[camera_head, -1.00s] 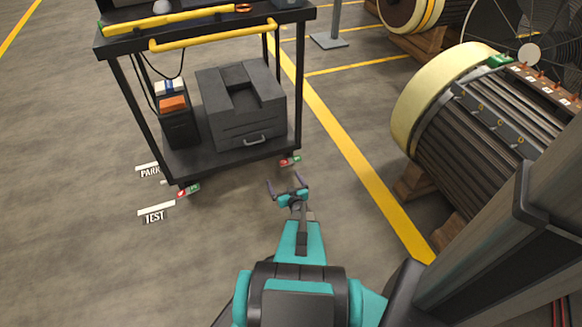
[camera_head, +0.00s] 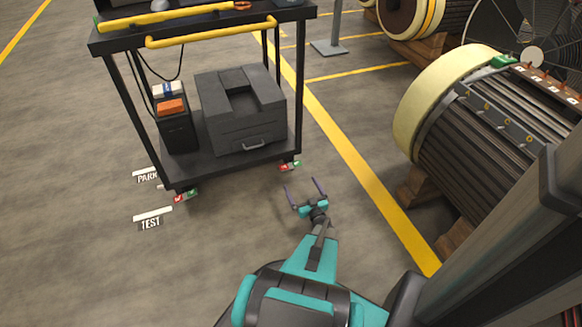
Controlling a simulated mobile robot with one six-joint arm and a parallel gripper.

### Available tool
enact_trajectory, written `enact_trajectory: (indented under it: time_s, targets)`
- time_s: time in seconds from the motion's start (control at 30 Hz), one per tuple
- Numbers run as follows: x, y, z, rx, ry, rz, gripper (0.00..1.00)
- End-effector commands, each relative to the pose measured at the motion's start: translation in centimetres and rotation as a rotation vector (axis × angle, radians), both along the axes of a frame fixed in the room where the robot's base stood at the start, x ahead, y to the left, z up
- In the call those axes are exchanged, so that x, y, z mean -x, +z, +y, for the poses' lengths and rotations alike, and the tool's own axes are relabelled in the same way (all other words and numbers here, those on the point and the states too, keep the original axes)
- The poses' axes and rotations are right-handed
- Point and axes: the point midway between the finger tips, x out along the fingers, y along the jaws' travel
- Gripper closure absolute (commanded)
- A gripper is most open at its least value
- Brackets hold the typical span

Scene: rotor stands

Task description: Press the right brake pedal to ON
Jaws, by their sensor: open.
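The right brake pedal (camera_head: 290,166) is a small red and green piece at the cart's near right corner, low by the floor. The left brake pedal (camera_head: 185,196) is a similar red and green piece at the near left corner. Which way each pedal is tilted is too small to tell. My gripper (camera_head: 304,186) is open and empty, its two fingers spread and pointing toward the cart. It appears just in front of and slightly right of the right pedal, apart from it. The black cart (camera_head: 235,168) stands beyond it.
The cart carries a grey case (camera_head: 240,108) and a dark box with an orange top (camera_head: 172,108). Floor labels PARK and TEST (camera_head: 152,215) lie at left. A large rotor (camera_head: 480,130) on wooden supports stands at right. The floor around my gripper is clear.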

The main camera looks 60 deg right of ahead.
Motion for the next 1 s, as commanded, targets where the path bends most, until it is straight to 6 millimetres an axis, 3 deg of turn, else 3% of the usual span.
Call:
enact_trajectory:
  time_s: [0.27,1.0]
  targets:
    - [-1.8,-0.2,-1.4,0.001,0.001,0.001,0.00]
    - [-9.9,-0.3,-7.3,0.001,0.000,0.001,0.00]
